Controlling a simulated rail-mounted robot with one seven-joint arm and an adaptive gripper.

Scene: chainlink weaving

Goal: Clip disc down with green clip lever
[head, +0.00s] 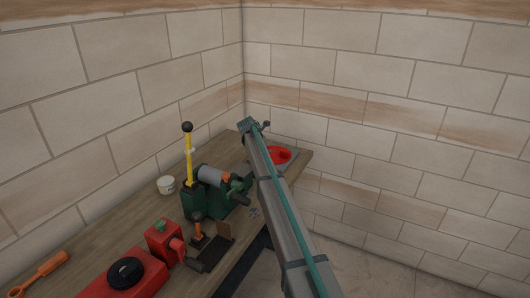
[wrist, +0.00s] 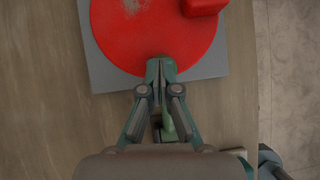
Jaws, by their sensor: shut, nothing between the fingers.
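The red disc (wrist: 115,35) lies on a square grey plate (wrist: 105,78) and fills the top of the wrist view. In the head view the red disc (head: 284,154) shows at the table's far corner, partly hidden by my arm. My gripper (wrist: 161,66) is shut and empty, its fingertips over the disc's near edge. I cannot tell whether they touch it. A green piece (wrist: 181,118) shows between and below my fingers, largely hidden by them. It may be the green clip lever, but I cannot tell. My gripper's fingers are not clear in the head view.
A red block (wrist: 203,6) is at the disc's upper right. In the head view, a green machine with a yellow lever (head: 189,158) stands left of my arm, near a white cup (head: 166,185). A red box (head: 122,278) and orange tool (head: 40,276) are nearer. Walls close the corner.

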